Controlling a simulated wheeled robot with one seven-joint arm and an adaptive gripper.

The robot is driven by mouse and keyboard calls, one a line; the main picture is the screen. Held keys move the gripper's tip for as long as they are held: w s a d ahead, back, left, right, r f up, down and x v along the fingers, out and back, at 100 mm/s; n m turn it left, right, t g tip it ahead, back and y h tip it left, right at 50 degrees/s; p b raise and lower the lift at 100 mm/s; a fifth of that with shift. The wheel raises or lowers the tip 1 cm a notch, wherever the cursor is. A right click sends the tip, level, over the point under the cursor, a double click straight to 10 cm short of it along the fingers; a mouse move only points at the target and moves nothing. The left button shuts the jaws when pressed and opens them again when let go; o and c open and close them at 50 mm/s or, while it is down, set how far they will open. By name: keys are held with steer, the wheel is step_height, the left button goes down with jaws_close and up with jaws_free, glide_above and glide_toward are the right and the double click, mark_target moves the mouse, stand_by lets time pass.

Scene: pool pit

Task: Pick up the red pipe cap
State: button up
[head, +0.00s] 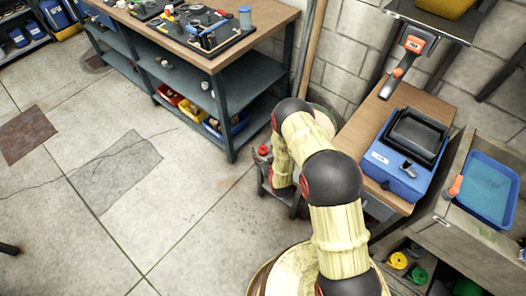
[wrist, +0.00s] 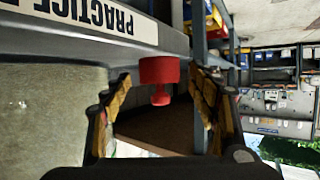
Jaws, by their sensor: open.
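The red pipe cap (wrist: 160,72) is a short red cylinder with a narrower knob, seen in the wrist view at the edge of a grey surface. My gripper (wrist: 159,88) is open, with one yellow-padded finger on each side of the picture and the cap between and beyond them. I see gaps on both sides of the cap, so the fingers look apart from it. In the head view a small red thing (head: 263,149), probably the cap, shows beside my arm above a low dark stand (head: 278,196). My arm hides much of the stand and gripper there.
A label reading PRACTICE (wrist: 85,14) is on the grey surface near the cap. In the head view a workbench (head: 190,45) with shelves stands behind, and a side table with a blue case (head: 400,180) stands to the right.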

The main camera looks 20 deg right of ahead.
steer(key=c, duration=1.1)
steer(key=shift+c, duration=0.3)
